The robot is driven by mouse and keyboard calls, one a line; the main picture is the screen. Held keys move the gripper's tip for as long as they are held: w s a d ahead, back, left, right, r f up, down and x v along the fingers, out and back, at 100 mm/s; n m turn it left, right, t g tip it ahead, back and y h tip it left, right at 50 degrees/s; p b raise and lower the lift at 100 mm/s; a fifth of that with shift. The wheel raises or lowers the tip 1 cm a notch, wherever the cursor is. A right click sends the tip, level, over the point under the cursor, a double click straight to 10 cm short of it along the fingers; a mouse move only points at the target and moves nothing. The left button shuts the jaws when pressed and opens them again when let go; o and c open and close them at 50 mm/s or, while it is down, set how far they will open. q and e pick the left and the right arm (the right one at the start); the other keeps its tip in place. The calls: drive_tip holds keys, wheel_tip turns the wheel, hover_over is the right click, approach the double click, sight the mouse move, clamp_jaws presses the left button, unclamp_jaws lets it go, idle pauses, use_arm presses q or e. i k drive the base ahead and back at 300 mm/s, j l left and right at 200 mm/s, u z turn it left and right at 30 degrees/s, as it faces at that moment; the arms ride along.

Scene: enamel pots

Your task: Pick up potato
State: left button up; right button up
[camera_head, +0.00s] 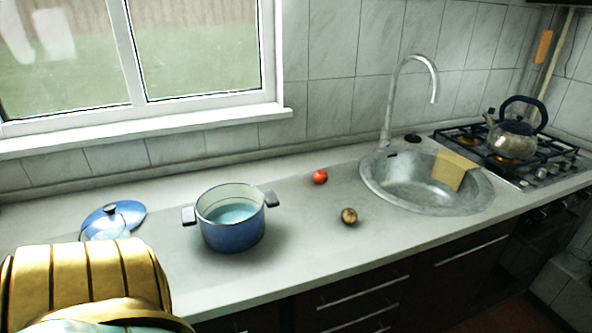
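The potato (349,216) is a small brown lump lying on the light counter, between the blue pot and the sink, near the counter's front edge. Nothing touches it. Neither of my grippers can be made out. A gold, ribbed part, probably of my own body, fills the lower left corner, well to the left of the potato.
A blue enamel pot (233,232) stands left of the potato, its blue lid (112,216) farther left. A red tomato (320,177) lies behind the potato. A sink (410,200) with a tap (387,110) and yellow cloth (453,170) is right; a kettle (513,138) stands on the stove (545,170).

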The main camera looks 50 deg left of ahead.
sight(349, 216)
drive_tip(key=u, duration=1.25)
drive_tip(key=i+l+u, duration=0.15)
drive_tip(key=i+l, duration=0.15)
drive_tip(key=l, duration=0.1)
